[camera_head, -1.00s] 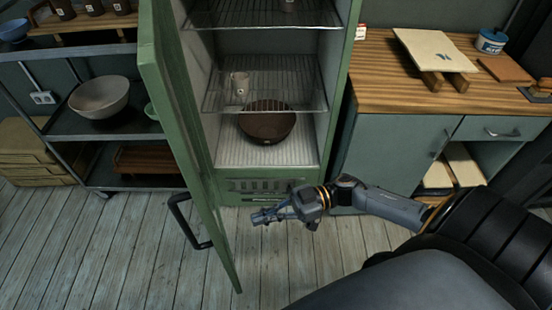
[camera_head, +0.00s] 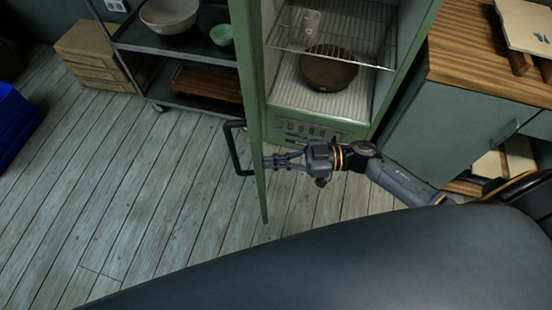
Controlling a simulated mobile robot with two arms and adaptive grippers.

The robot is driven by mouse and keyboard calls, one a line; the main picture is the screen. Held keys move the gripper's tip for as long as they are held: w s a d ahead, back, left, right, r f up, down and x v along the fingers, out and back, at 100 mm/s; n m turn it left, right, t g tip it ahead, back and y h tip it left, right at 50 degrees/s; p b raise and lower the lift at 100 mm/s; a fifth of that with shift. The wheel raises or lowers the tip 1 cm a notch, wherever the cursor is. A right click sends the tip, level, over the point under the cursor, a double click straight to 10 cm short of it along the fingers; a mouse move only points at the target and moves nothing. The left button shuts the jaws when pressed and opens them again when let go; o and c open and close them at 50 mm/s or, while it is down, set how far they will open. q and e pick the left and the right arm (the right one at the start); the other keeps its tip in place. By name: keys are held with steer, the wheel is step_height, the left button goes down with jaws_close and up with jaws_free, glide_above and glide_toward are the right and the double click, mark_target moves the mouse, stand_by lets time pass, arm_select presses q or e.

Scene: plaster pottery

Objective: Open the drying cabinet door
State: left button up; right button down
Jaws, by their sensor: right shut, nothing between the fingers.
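The green drying cabinet (camera_head: 388,98) stands at the upper middle with its inside showing. Its green door (camera_head: 254,110) is swung open toward me and seen nearly edge-on. The black door handle (camera_head: 233,150) is on the door's left, outer side. My right gripper (camera_head: 268,162) is shut and empty, with its fingertips at the inner face of the door, at about the handle's height. I cannot tell for sure whether they touch it. My left gripper is not in view.
In the cabinet are a wire shelf (camera_head: 345,45) with a cup (camera_head: 311,22) and a brown bowl (camera_head: 328,70). A wood-topped counter (camera_head: 465,65) stands right. A dark cart (camera_head: 195,55) with bowls stands left. Floor left of the door is clear; a blue bin (camera_head: 14,125) stands far left.

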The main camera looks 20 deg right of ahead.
mark_target(236, 164)
steer(key=a, duration=0.2)
steer(key=w+a+m+t+p, duration=0.1)
steer(key=a, duration=0.2)
steer(key=w+a+t+p, duration=0.1)
steer(key=a, duration=0.2)
steer(key=shift+r+m+h, duration=0.3)
steer(key=shift+r+h, duration=0.05)
steer(key=shift+h, duration=0.05)
steer(key=w+a+m+t+h+b, duration=0.1)
steer(key=w+a+m+t, duration=0.1)
steer(key=w+a, duration=0.3)
steer(key=w+a+m+t+h+b, duration=0.1)
steer(key=w+a+t, duration=0.3)
steer(key=a, duration=0.8)
steer(key=shift+w+a+f+m+h, duration=0.35)
steer(key=shift+w+m+h, duration=0.3)
steer(key=shift+h, duration=0.15)
